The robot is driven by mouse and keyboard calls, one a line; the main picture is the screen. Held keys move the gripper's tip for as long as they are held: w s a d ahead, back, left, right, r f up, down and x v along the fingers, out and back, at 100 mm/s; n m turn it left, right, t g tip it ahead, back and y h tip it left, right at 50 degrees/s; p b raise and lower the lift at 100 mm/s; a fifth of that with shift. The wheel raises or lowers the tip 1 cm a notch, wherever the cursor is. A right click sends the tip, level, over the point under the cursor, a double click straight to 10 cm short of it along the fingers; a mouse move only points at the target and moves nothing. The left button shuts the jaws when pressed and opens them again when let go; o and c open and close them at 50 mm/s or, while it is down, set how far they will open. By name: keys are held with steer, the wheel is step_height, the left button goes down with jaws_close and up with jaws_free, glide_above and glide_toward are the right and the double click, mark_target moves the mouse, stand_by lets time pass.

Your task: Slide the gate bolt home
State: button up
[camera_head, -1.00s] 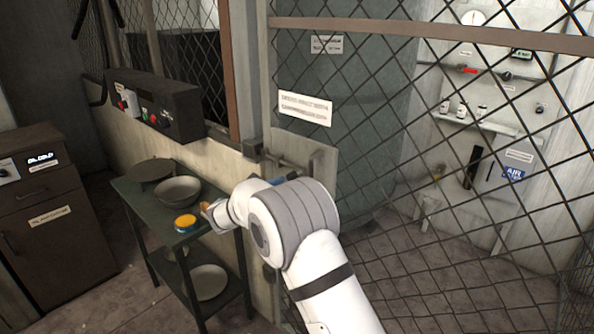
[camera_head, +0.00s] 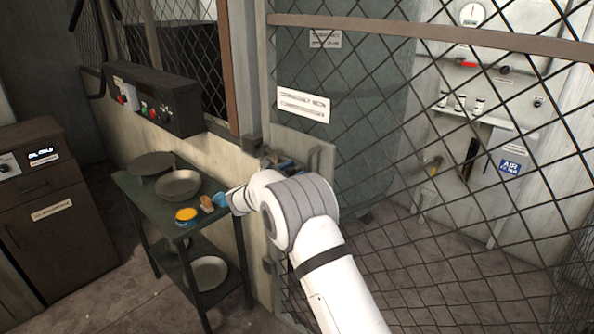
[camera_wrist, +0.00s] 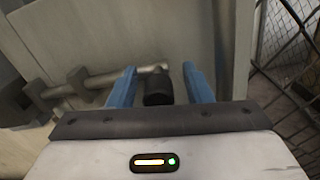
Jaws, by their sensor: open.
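The gate bolt is a grey metal rod (camera_wrist: 105,84) with a dark knob (camera_wrist: 158,90), lying across the gate's plate in the wrist view. My gripper (camera_wrist: 159,86) is open, with one blue finger on each side of the knob. The fingers look apart from the knob, though contact is hard to judge. A dark bracket (camera_wrist: 38,95) holds the rod at left. In the head view the gripper (camera_head: 284,164) is at the bolt on the gate's plate (camera_head: 318,145), and my arm hides much of it.
The mesh gate (camera_head: 440,180) stands at right with a rusty top rail (camera_head: 430,32). A green table (camera_head: 130,190) at left bears bowls and a yellow-topped tin (camera_head: 186,215). A control box (camera_head: 150,98) is on the low wall. Floor is clear between cabinet and table.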

jaws_close()
stand_by(0.3)
